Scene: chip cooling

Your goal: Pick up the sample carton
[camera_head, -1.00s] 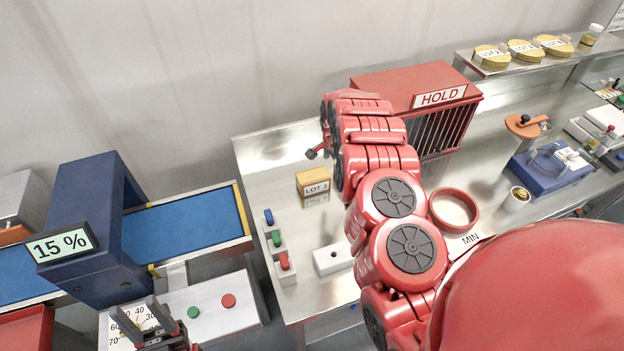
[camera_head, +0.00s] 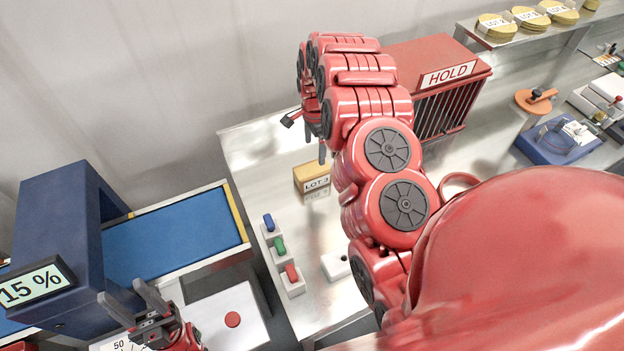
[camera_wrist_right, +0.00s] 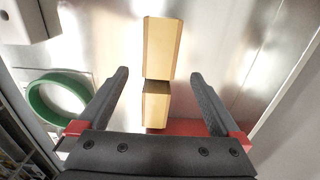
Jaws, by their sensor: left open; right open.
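The sample carton (camera_head: 312,178), a small tan box labelled LOT 3, stands on the steel table. My right gripper (camera_head: 315,143) is open and empty above and just behind the carton in the head view, apart from it. In the right wrist view the carton (camera_wrist_right: 161,46) lies ahead, centred between the two open fingers (camera_wrist_right: 160,76). A second tan shape below it may be its reflection; I cannot tell. My left gripper (camera_head: 134,303) is open and empty at the lower left, in front of the blue conveyor.
A red HOLD cage (camera_head: 440,85) stands right of my right arm. Blue, green and red switches (camera_head: 280,250) sit on blocks at the table's left edge. A blue machine showing 15 % (camera_head: 60,240) and its belt (camera_head: 175,235) are at left. A green ring (camera_wrist_right: 58,98) shows in the wrist view.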

